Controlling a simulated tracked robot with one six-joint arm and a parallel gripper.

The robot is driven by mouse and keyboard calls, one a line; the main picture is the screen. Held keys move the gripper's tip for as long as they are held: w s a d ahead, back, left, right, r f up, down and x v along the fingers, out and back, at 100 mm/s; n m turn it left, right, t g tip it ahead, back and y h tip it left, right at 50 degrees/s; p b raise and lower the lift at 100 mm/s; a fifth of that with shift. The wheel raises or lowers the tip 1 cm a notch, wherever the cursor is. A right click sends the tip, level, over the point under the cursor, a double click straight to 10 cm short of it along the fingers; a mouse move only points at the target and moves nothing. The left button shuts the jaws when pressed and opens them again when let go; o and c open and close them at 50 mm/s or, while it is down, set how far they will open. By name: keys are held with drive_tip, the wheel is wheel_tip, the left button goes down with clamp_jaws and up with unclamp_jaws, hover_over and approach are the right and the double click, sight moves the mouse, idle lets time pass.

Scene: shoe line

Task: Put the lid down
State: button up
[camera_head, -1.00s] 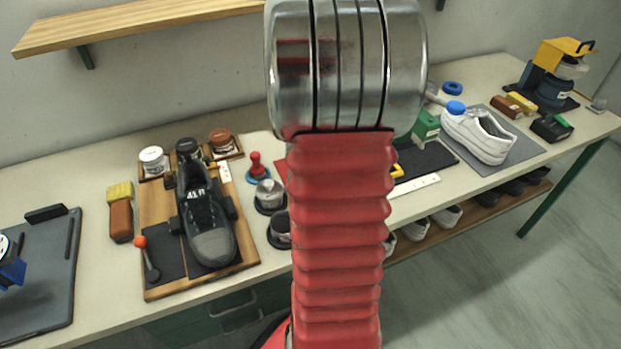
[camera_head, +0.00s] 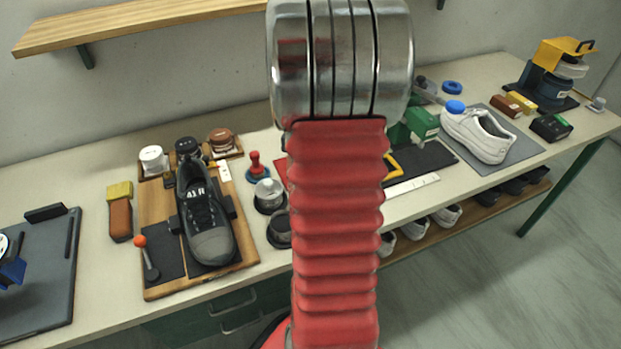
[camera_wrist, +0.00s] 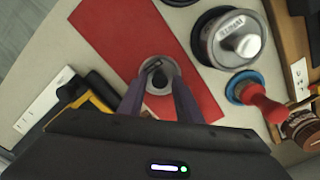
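A small round grey metal lid (camera_wrist: 160,66) shows in the wrist view between the two purple fingers of my gripper (camera_wrist: 159,88). The fingertips meet its sides, and my gripper looks shut on it. A dark shape covers part of its middle. The lid is over the red mat (camera_wrist: 115,35); whether it touches the mat cannot be told. In the head view my arm hides the gripper and the lid. An open metal pot (camera_head: 280,230) stands on the bench left of my arm, in front of a pot with a silver top (camera_head: 269,192).
A red-handled stamp (camera_wrist: 265,103) and the silver-topped pot (camera_wrist: 232,38) stand close right of my gripper in the wrist view. A white ruler (camera_wrist: 45,98) and a yellow item lie left. A dark shoe (camera_head: 207,220) on a wooden board stands further left in the head view.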

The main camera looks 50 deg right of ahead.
drive_tip(key=shift+o, duration=0.7)
drive_tip(key=shift+r, duration=0.5)
wheel_tip(320, 180, up, 11)
drive_tip(key=shift+r, duration=0.1)
idle(0.4)
drive_tip(key=w+a+r+n+t, duration=0.1)
drive_tip(key=w+a+r+n, duration=0.1)
drive_tip(key=a, duration=0.3)
drive_tip(key=w+a+r+n, duration=0.2)
drive_tip(key=a, duration=0.3)
drive_tip(key=s+a+n+t, duration=0.1)
drive_tip(key=s+a+n, duration=0.1)
drive_tip(key=a, duration=0.6)
drive_tip(key=s+a+r+n+t, duration=0.1)
drive_tip(key=s+a+n+t, duration=0.1)
drive_tip(key=a+n, duration=0.3)
drive_tip(key=s+a+n+t, duration=0.1)
drive_tip(key=a+n, duration=0.3)
drive_tip(key=a, duration=0.9)
drive_tip(key=shift+s+r+t, duration=0.15)
drive_tip(key=shift+s+t, duration=0.15)
drive_tip(key=shift+s, duration=0.2)
